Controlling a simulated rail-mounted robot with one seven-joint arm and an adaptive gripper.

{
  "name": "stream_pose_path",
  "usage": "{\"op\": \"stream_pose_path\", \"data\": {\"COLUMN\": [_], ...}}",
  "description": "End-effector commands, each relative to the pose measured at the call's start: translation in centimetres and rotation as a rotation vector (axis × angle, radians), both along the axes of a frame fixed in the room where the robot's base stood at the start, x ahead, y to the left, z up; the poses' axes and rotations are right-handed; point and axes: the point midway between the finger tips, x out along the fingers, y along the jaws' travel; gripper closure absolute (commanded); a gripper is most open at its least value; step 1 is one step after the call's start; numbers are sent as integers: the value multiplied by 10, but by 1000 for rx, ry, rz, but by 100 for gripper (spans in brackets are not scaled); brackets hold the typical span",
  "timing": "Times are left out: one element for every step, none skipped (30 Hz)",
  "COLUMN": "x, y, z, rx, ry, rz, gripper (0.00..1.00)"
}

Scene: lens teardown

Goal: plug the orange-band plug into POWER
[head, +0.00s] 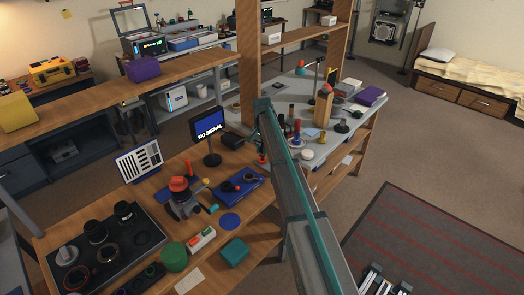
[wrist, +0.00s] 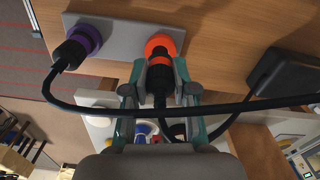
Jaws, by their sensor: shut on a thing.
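In the wrist view, my gripper (wrist: 160,92) is shut on a black plug (wrist: 157,82) that has an orange band near its front. The plug points at an orange round socket (wrist: 161,42) on a grey panel (wrist: 125,36). The plug's front meets or overlaps the socket in this view; I cannot tell how deep it sits. No POWER lettering is readable. A second black plug (wrist: 70,54) sits at a purple ring (wrist: 86,39) at the panel's other end. In the head view, my arm hides most of the gripper and panel area.
A dark box (wrist: 287,77) lies to the right in the wrist view. In the head view, a monitor (head: 208,124) reading NO SIGNAL stands left of my arm, and the grey-topped bench (head: 335,140) is crowded.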

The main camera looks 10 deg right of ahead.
Motion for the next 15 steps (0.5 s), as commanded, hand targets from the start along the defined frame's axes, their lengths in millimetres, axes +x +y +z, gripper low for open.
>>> {"op": "stream_pose_path", "data": {"x": [0,0,0,0,0,0,0,0,0,0,0,0,0,0,0], "y": [0,0,0,0,0,0,0,0,0,0,0,0,0,0,0], "z": [3,4,5,6,8,9,10,11,12,14,15,16,17,18,20], "rx": [0,0,0,0,0,0,0,0,0,0,0,0,0,0,0], "ry": [0,0,0,0,0,0,0,0,0,0,0,0,0,0,0], "rz": [0,0,0,0,0,0,0,0,0,0,0,0,0,0,0], "gripper": [100,100,100,100,100,100,100,100,100,100,100,100,100,100,100]}}
